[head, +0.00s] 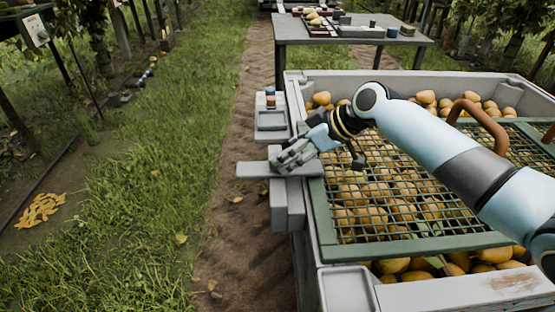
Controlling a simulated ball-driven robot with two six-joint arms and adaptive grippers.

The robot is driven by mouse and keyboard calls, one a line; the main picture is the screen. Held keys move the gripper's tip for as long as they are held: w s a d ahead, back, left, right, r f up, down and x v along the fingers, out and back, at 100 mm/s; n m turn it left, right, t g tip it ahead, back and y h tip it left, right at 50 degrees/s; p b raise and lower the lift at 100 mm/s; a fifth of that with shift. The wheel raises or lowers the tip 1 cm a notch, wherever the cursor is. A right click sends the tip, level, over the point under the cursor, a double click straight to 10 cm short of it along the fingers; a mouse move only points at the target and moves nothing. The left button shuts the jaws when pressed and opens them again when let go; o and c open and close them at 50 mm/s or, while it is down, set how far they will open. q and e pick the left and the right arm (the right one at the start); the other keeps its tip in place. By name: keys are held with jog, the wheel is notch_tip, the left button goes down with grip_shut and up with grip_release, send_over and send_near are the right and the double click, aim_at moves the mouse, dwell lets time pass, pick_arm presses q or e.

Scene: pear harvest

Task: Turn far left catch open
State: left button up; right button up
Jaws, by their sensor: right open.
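A large grey bin (375,300) full of yellow pears stands at the right, under a green-framed mesh lid (420,248). My right arm reaches in from the right across the lid. My right gripper (280,163) is open and empty at the bin's left side, over the grey bracket (255,170) there. The gripper covers part of this side, so I cannot make out the far left catch clearly or tell its position. I cannot tell whether the fingers touch anything. My left gripper is out of view.
A brown curved handle (480,122) rises from the lid. A small grey tray (271,121) with little containers sits on the bin's left side. A grey table (350,33) with items stands behind. The dirt path (232,220) and grass on the left are open.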

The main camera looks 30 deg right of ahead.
jog(key=x, duration=0.3)
jog(key=shift+f+b, duration=0.1)
jog(key=shift+b, duration=0.25)
jog(key=shift+w+a+f, duration=0.3)
jog(key=shift+w+f, duration=0.1)
jog(key=shift+f, duration=0.05)
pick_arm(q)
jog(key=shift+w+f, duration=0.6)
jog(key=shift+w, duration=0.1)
pick_arm(e)
jog(key=c, duration=0.8)
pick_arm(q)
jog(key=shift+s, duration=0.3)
pick_arm(e)
jog(key=shift+r, duration=0.1)
grip_shut()
